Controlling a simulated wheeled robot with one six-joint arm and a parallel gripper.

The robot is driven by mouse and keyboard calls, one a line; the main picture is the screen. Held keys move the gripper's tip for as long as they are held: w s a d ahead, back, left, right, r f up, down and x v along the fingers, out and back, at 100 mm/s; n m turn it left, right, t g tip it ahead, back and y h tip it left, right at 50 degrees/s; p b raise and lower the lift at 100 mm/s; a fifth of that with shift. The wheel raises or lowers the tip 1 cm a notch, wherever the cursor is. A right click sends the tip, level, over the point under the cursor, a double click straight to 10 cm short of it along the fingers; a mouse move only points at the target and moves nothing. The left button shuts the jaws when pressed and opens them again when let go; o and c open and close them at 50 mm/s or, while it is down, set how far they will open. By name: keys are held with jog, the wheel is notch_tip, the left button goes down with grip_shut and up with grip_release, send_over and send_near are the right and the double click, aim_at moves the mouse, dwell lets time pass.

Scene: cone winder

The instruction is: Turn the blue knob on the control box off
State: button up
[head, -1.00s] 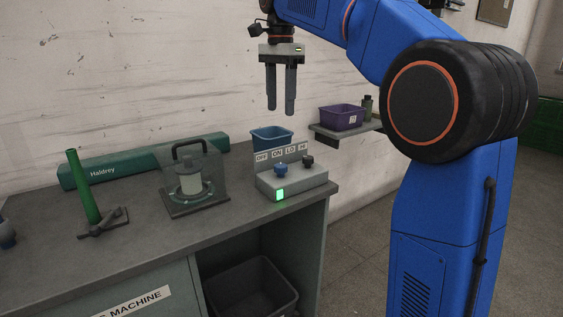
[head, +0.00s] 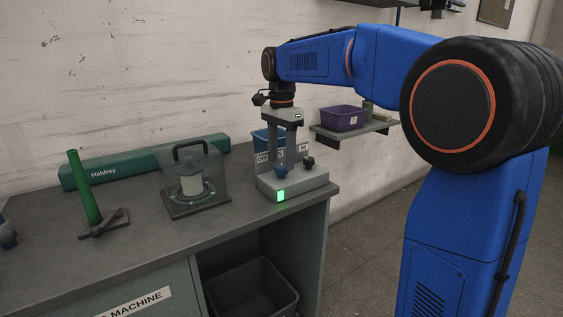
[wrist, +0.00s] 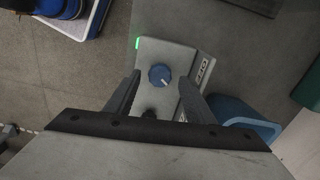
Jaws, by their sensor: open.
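The grey control box (head: 306,181) stands at the right end of the bench, with a lit green lamp (head: 280,195) on its front. Its blue knob (head: 282,173) is partly hidden in the head view and clear in the wrist view (wrist: 159,75), where its white mark points to the lower right. My gripper (wrist: 160,74) is open and points down over the box, one finger on each side of the knob in the picture. I cannot tell whether the fingers touch it. A black knob (head: 308,162) sits to the right. The fingers partly hide the label plate (head: 262,158).
A blue bin (head: 262,135) stands close behind the box. A clear-covered unit with a black handle (head: 190,180) and a green post (head: 84,188) stand to the left. A purple bin (head: 342,118) sits on a wall shelf.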

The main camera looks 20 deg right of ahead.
jog(key=shift+f, duration=0.9)
jog(key=c, duration=1.1)
jog(key=shift+o, duration=0.2)
jog(key=shift+n, duration=0.3)
jog(key=n, duration=0.9)
jog(key=shift+n, duration=2.2)
